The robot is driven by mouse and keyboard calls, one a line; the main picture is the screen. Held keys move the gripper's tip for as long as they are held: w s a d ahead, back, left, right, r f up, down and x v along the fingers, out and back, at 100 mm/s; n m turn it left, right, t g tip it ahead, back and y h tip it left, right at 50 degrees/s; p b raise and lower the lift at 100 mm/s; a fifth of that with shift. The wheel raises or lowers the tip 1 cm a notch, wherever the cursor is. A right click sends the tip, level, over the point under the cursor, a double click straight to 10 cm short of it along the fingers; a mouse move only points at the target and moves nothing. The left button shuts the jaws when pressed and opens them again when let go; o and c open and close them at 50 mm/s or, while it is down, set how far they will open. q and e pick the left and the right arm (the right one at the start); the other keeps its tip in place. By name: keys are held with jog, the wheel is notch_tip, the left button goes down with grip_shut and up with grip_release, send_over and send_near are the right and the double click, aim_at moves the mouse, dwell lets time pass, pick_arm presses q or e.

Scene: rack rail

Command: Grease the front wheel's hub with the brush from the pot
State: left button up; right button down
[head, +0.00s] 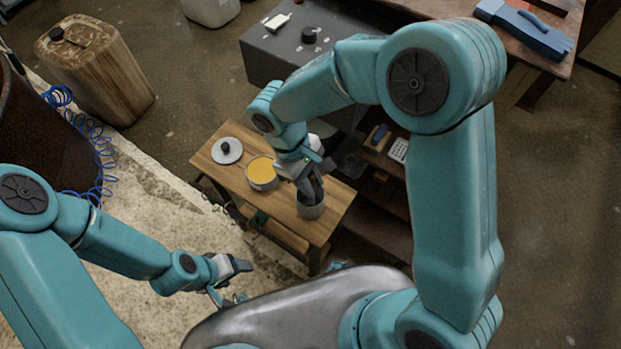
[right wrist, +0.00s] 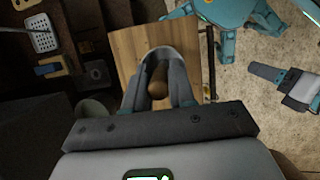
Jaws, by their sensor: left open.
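The pot of yellow grease (head: 262,172) stands open on a small wooden table, with its round lid (head: 229,152) beside it. A grey metal can (head: 311,209) stands on the same table. My right gripper (head: 311,186) points down at this can. In the right wrist view its fingers (right wrist: 160,88) flank the rounded brown end of a handle (right wrist: 157,80); whether they press on it I cannot tell. The brush's bristles are hidden. My left gripper (head: 238,266) is open and empty, low over the pale ground left of the table. I cannot make out the wheel hub.
The small table (head: 330,222) has a shelf below. A grey cabinet (head: 262,55) stands behind it. Shelves with tools (head: 385,150) are close to its right. A blue glove (head: 530,25) is on a workbench.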

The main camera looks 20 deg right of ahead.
notch_tip(320, 180, up, 10)
jog(key=p, duration=0.8)
jog(key=shift+r, duration=0.15)
jog(key=shift+w+d, duration=0.1)
jog(key=shift+w, duration=0.05)
